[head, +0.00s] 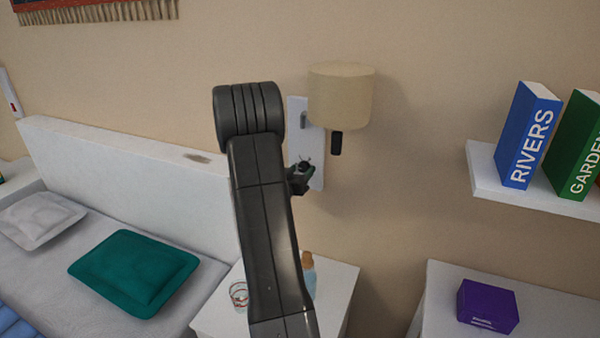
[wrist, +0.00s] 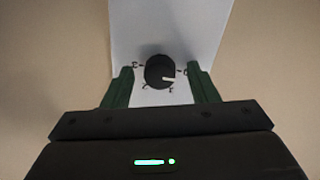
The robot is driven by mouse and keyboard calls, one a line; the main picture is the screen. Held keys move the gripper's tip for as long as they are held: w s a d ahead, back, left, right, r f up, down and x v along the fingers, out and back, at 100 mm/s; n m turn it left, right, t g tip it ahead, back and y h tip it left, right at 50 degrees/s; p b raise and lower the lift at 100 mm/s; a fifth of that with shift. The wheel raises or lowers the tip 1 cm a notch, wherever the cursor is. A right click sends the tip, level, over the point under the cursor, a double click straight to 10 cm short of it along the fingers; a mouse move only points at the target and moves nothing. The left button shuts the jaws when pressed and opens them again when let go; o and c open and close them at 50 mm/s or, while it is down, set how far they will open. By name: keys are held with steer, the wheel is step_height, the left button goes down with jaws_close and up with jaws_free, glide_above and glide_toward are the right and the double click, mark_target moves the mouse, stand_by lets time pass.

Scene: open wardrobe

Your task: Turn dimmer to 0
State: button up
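The dimmer knob (wrist: 158,68) is a round black dial with a white pointer line, on a white wall plate (wrist: 180,25). In the wrist view the pointer points right, slightly downward, near a mark at the right that is too small to read surely. Other small marks lie at the left and below. My gripper (wrist: 161,74) is open, with one green finger on each side of the knob and visible gaps between. In the head view the plate (head: 318,178) is partly behind my arm, and my gripper (head: 301,176) is in front of it.
A beige lamp shade (head: 340,95) with a dark handle-like part (head: 336,143) sits just above right of my gripper. A nightstand (head: 338,290) below holds a glass (head: 238,295) and a bottle (head: 308,273). A bed (head: 110,175) stands left, a bookshelf (head: 540,197) right.

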steer(key=b+v, duration=0.2)
steer(key=v, duration=1.2)
steer(key=shift+w+d, duration=0.1)
steer(key=shift+w, duration=0.05)
steer(key=p+x, duration=0.2)
steer(key=x, duration=1.1)
steer(key=shift+w+d, duration=0.15)
steer(key=shift+w, duration=0.2)
steer(key=shift+s, duration=0.1)
